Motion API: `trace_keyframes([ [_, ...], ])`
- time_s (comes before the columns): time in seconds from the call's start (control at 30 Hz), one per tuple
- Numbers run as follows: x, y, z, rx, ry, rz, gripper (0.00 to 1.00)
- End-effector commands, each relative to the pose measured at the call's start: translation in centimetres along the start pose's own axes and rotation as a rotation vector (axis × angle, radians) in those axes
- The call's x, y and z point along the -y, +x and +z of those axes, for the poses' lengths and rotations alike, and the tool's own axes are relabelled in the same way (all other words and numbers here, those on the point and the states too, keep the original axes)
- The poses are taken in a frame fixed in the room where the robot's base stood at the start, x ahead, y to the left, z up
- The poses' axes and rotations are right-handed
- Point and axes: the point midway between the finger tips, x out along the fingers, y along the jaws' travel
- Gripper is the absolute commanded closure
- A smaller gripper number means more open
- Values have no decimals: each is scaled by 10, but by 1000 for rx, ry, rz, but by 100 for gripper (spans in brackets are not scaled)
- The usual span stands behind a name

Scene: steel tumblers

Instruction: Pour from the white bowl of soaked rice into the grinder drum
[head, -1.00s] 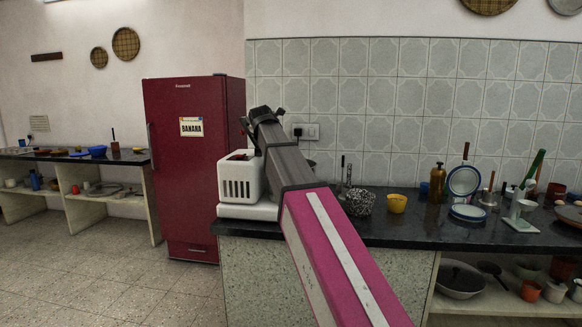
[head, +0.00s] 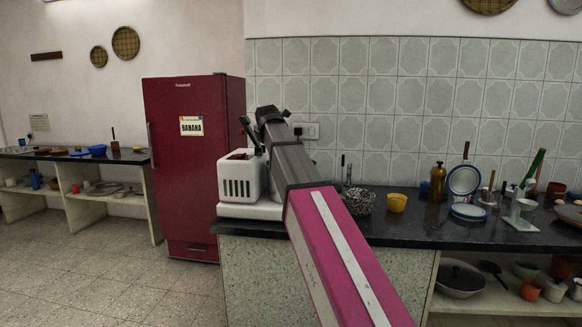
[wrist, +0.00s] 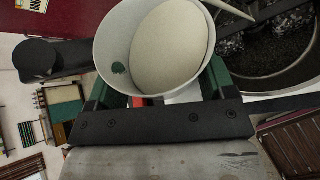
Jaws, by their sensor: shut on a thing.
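The white bowl (wrist: 112,45) fills the top middle of the wrist view, with a small green mark on its inner wall. Pale soaked rice (wrist: 168,45) lies inside, nearer the bowl's right side. My gripper (wrist: 158,90) is shut on the bowl, with a green finger on each side. The grinder drum (wrist: 295,82), a round metal vessel with dark speckled stones inside, is just right of the bowl in the wrist view. In the head view the white grinder body (head: 241,178) stands at the counter's left end; my arm hides the bowl and most of the drum.
The dark counter (head: 420,235) runs right from the grinder. A speckled bowl (head: 359,201) and a yellow cup (head: 397,202) stand right of my arm. A red fridge (head: 183,170) stands behind left. Bottles, plates and a green-handled item crowd the counter's right part.

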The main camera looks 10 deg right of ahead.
Motion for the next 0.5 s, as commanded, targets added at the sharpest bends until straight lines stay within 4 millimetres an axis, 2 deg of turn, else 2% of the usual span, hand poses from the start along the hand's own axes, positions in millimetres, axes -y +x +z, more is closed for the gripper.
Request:
trace_keyframes([
  [0.5, 4, 2, 2, -27, 46, 18, 54],
])
